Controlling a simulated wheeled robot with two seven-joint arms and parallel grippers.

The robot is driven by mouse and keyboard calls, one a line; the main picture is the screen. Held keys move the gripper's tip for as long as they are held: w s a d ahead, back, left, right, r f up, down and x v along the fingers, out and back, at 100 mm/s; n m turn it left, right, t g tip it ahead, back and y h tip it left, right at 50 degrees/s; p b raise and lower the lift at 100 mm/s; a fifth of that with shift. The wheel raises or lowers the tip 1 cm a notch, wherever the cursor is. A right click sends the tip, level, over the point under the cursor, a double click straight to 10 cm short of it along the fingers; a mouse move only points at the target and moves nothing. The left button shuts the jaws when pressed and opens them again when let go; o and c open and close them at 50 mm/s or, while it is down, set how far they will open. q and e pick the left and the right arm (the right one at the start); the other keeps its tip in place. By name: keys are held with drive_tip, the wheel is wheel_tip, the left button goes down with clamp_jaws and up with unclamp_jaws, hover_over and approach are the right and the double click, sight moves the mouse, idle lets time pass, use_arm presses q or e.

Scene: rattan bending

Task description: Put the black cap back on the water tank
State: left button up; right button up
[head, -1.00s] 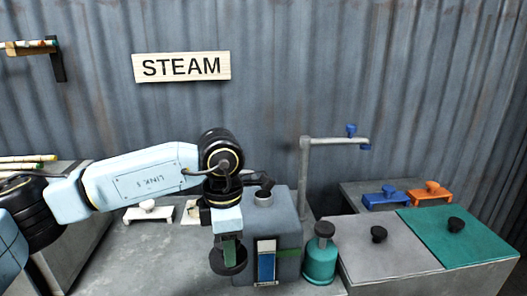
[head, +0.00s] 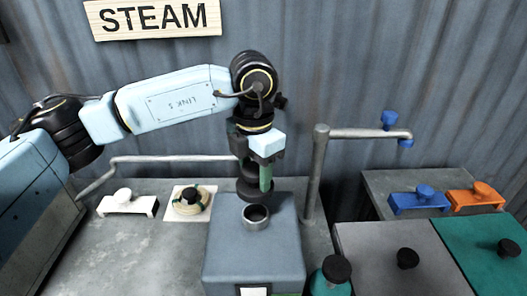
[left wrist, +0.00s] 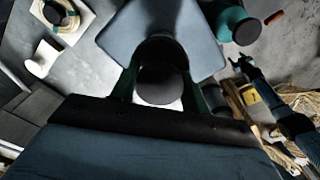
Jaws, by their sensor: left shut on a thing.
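My left gripper (head: 256,174) points down and is shut on the black cap (head: 256,192). It holds the cap just above and slightly behind the round open neck (head: 256,216) of the water tank (head: 254,252), a grey-blue box on the bench. The neck's dark hole shows, so the cap is apart from it. In the left wrist view the cap (left wrist: 160,84) sits between the two fingers, with the tank (left wrist: 135,28) beyond it; the cap hides the neck there. A dark arm with a small forked end (left wrist: 242,64) at the right looks like my right gripper; its jaws are unclear.
A teal bottle (head: 331,278) with a black top stands right of the tank. A metal pipe (head: 318,170) rises behind it. A coil on a white plate (head: 189,203) and a white clamp (head: 126,204) lie to the left. Grey (head: 375,240) and green lids are at right.

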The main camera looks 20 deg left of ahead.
sight(254, 185)
use_arm(q)
drive_tip(key=shift+s+f, duration=0.3)
drive_tip(key=shift+s, duration=0.15)
drive_tip(key=shift+f+b, duration=0.3)
drive_tip(key=shift+b, duration=0.05)
drive_tip(key=shift+f, duration=0.4)
wheel_tip(254, 185, down, 3)
drive_tip(key=shift+w+r+b, duration=0.1)
drive_tip(key=shift+r+b, duration=0.1)
drive_tip(key=shift+b, duration=0.7)
drive_tip(key=shift+f+b, duration=0.35)
drive_tip(key=shift+f, duration=0.35)
drive_tip(key=shift+b, duration=0.3)
use_arm(e)
drive_tip(key=s+f, duration=0.1)
drive_tip(key=f, duration=0.1)
drive_tip(key=s+f, duration=0.1)
drive_tip(key=shift+s+a+f, duration=0.1)
drive_tip(key=shift+s+f, duration=0.05)
drive_tip(key=shift+f, duration=0.25)
drive_tip(key=shift+s, duration=0.35)
use_arm(q)
drive_tip(key=shift+f+b, duration=0.1)
drive_tip(key=shift+b, duration=0.2)
use_arm(e)
drive_tip(key=shift+f, duration=0.3)
